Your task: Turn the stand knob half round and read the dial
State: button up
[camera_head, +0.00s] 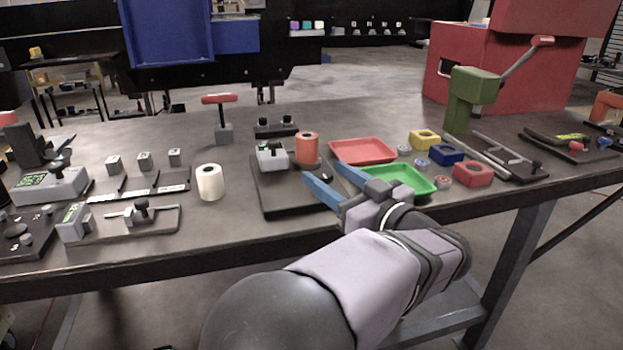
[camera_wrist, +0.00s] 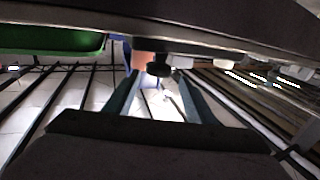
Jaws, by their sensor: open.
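A stand with a dark base (camera_head: 290,198) sits near the table's front edge in the head view. The display is too small to read. My gripper (camera_head: 322,170) is open and empty, its blue fingers pointing toward the stand from the right. In the wrist view, the orange cylinder (camera_wrist: 144,60) and a dark knob-like part (camera_wrist: 159,69) show beyond and between the open fingers (camera_wrist: 160,88). No contact is visible.
A green tray (camera_head: 425,184) and a red tray (camera_head: 362,146) lie right of the stand, with coloured blocks beyond. A white cylinder (camera_head: 210,183) stands to its left. A red-topped T-handle (camera_head: 222,118) stands behind. Other knobbed devices (camera_head: 50,183) fill the table's left.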

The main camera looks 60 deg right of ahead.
aim_at(317, 171)
jog(key=shift+s+d+f, duration=0.15)
jog(key=shift+s+f, duration=0.1)
jog(key=shift+f, duration=0.25)
jog(key=shift+p+x, duration=0.65)
jog(key=shift+x, duration=3.1)
jog(key=shift+f, duration=0.15)
jog(key=c, duration=1)
